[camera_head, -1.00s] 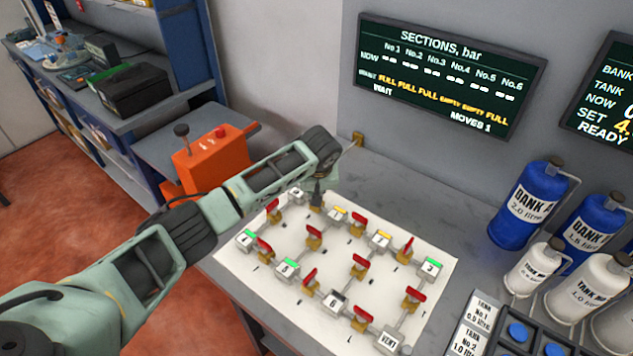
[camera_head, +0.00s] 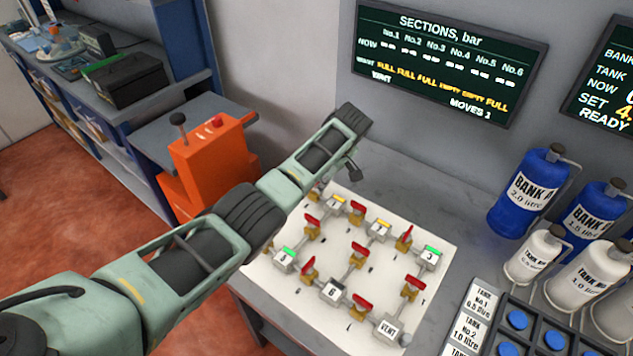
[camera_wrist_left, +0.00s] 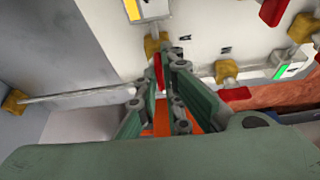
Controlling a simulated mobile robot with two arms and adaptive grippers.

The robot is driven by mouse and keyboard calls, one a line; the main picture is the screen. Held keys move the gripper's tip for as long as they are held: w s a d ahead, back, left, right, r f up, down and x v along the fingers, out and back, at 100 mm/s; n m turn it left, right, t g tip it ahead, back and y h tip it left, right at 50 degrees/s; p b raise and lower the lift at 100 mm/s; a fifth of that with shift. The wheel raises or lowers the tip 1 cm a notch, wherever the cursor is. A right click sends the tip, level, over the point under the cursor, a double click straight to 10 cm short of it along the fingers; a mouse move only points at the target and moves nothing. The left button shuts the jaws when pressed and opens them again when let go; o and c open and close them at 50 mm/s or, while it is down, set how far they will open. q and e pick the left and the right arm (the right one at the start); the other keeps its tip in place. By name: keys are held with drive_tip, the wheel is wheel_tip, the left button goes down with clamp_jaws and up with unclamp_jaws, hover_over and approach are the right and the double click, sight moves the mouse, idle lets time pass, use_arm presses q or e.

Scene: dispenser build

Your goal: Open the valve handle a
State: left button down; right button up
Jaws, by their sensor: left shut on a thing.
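In the left wrist view, my left gripper (camera_wrist_left: 160,72) is shut on a red valve handle (camera_wrist_left: 158,68). The handle sits between the fingertips, in front of a brass valve body (camera_wrist_left: 152,46). A thin pipe (camera_wrist_left: 75,93) runs from this valve to a brass fitting at the left. I cannot read a letter beside this handle. In the head view, my left arm covers the far left part of the white valve board (camera_head: 300,310), and the fingertips and the held handle are hidden there. My right gripper is not in view.
Other red handles stand close by, such as one (camera_wrist_left: 236,94) right of my fingers and one (camera_wrist_left: 272,10) at the top right. An orange box (camera_head: 205,160) stands left of the bench. Blue tanks (camera_head: 528,195) and white tanks (camera_head: 535,255) stand at the right.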

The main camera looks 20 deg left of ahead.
use_arm(q)
drive_tip(key=shift+n, duration=0.3)
idle(0.4)
drive_tip(key=c, duration=1.9)
unclamp_jaws()
drive_tip(key=shift+r, duration=0.1)
drive_tip(key=v, duration=1.2)
drive_tip(key=shift+w+d, duration=0.15)
